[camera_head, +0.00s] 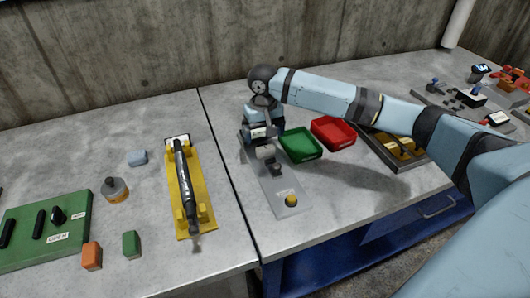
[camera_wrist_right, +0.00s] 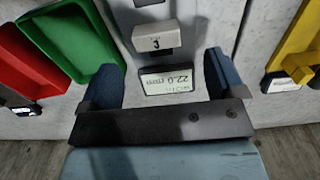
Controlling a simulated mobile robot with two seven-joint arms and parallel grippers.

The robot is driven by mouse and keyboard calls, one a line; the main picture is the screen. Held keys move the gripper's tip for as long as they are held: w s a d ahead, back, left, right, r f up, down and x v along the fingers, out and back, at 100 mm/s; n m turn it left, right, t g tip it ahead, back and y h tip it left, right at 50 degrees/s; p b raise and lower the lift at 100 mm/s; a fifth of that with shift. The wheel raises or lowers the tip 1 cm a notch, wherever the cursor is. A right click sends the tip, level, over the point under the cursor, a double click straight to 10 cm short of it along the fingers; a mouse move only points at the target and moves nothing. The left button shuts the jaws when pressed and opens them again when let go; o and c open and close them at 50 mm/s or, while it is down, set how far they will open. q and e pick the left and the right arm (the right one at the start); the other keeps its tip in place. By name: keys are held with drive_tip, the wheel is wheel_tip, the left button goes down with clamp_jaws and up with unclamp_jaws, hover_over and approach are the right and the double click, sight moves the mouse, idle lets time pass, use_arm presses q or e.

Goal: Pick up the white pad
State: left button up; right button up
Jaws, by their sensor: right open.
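I see no contact with the block. In the head view my right gripper (camera_head: 262,133) points down over the far end of a grey plate (camera_head: 275,187) and largely hides what is there. My left gripper is not in view.
A green tray (camera_head: 301,144) and a red tray (camera_head: 333,132) stand right of the plate. A yellow cradle (camera_head: 180,205) with a dark cylindrical tool lies to the left. A yellow knob (camera_head: 291,200) sits at the plate's near end.

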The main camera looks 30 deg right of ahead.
sight(265, 147)
drive_tip(key=shift+d+f+b, duration=0.2)
drive_tip(key=shift+f+b, duration=0.1)
drive_tip(key=shift+f, duration=2.7)
drive_tip(key=c, duration=1.1)
drive_tip(key=shift+r, duration=0.15)
